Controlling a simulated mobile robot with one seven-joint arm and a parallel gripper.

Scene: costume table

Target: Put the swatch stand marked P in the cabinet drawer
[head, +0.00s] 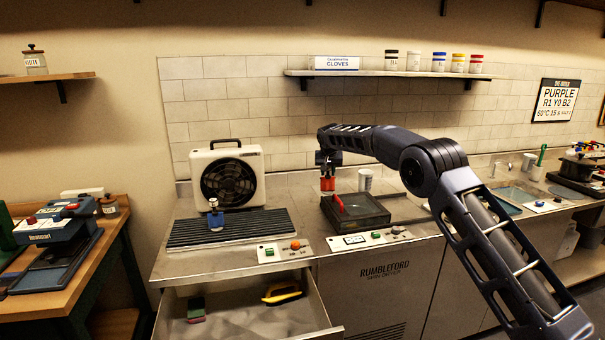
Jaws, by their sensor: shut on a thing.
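My gripper (327,178) is at the end of the arm, pointing down above the left back part of a dark, shallow box (372,222) on the steel counter. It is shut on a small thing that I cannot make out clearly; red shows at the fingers. A thin red piece (339,204) shows just below, over the box. I cannot read a P anywhere, so I cannot tell which thing is the swatch stand. The cabinet drawer (250,323) is pulled open at the front left, below the counter.
The drawer holds a yellow-and-black thing (283,292) and a green-and-red block (196,309), with bare floor between. A fan unit (248,160) and a blue bottle-like thing (215,217) on a ribbed mat (262,232) stand left. A light cup (365,180) stands behind the box.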

